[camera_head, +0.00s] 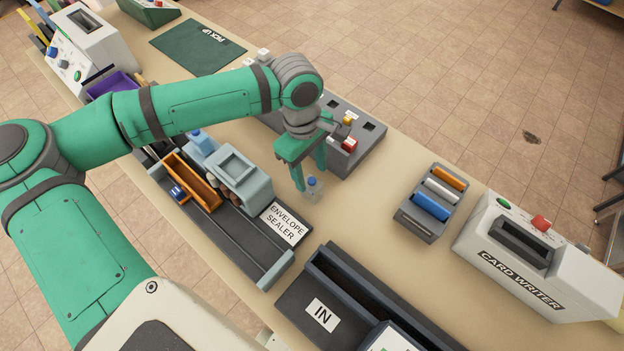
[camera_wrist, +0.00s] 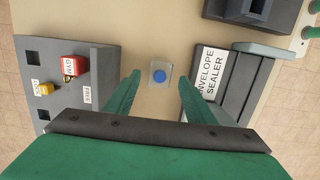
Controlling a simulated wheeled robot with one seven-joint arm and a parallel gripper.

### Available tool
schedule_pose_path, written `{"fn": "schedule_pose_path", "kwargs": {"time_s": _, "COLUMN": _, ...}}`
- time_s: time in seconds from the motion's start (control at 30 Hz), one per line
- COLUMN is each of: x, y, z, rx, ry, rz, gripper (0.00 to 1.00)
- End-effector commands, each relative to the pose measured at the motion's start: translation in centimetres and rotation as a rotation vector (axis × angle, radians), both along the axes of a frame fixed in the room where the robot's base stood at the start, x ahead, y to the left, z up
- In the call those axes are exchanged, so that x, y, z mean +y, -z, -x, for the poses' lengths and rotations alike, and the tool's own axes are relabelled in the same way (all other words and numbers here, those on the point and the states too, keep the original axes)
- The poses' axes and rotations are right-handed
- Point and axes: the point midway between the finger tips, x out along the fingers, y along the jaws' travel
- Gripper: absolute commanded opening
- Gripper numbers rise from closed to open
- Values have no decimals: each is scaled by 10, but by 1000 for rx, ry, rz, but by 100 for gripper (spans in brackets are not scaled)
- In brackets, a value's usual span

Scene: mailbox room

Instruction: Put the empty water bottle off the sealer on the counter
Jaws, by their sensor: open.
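The clear water bottle (camera_head: 314,192) with a blue cap stands upright on the bare counter, between the envelope sealer (camera_head: 272,238) and a grey block with holes. It is off the sealer. In the wrist view the bottle (camera_wrist: 160,75) is seen from above, between the finger ends, with a gap on both sides. My gripper (camera_head: 311,176) is open and empty, pointing down just over the bottle; it also shows in the wrist view (camera_wrist: 159,82). The sealer's label side (camera_wrist: 209,72) lies right of the bottle there.
The grey block (camera_head: 358,160) with red and yellow pieces stands close behind the gripper.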

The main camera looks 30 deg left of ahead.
Motion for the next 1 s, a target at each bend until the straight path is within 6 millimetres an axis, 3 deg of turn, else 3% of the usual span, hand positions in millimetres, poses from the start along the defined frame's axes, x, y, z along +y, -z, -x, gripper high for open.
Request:
{"fn": "schedule_pose_path", "kwargs": {"time_s": 0.2, "x": 5, "y": -40, "z": -1, "rx": 0, "ry": -1, "rz": -2, "gripper": 49}}
{"fn": "schedule_pose_path", "kwargs": {"time_s": 0.4, "x": 7, "y": -60, "z": -1, "rx": 0, "ry": 0, "rz": -1, "gripper": 49}}
{"fn": "schedule_pose_path", "kwargs": {"time_s": 1.0, "x": 7, "y": -64, "z": -1, "rx": 0, "ry": 0, "rz": 0, "gripper": 49}}
